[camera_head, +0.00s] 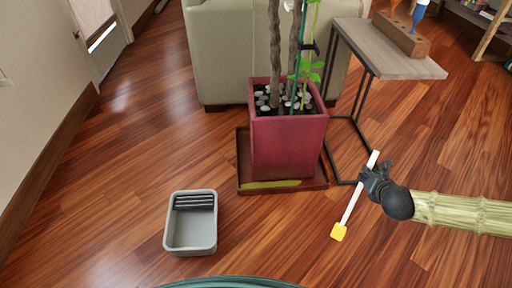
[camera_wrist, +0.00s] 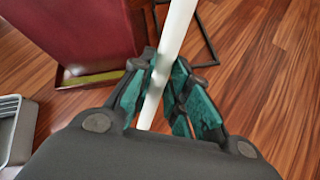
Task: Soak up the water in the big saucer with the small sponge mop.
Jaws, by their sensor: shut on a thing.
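The small sponge mop has a white stick (camera_head: 351,203) and a yellow sponge head (camera_head: 339,231). My gripper (camera_head: 373,176) is shut on the stick near its upper part, with the sponge hanging down and to the left. In the wrist view the stick (camera_wrist: 172,48) passes between my gripper's fingers (camera_wrist: 162,88); the sponge is not visible there. The big saucer (camera_head: 243,150) is a dark red square tray under the plant pot. A yellowish strip of liquid (camera_head: 270,185) shows along its front; it also shows in the wrist view (camera_wrist: 92,78). The mop is right of the saucer, apart from it.
A red square pot (camera_head: 285,143) with a tall plant fills most of the saucer. A grey bin (camera_head: 191,247) with a ribbed slope stands on the floor at left. A side table (camera_head: 385,52) stands behind my gripper. The floor between bin and mop is clear.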

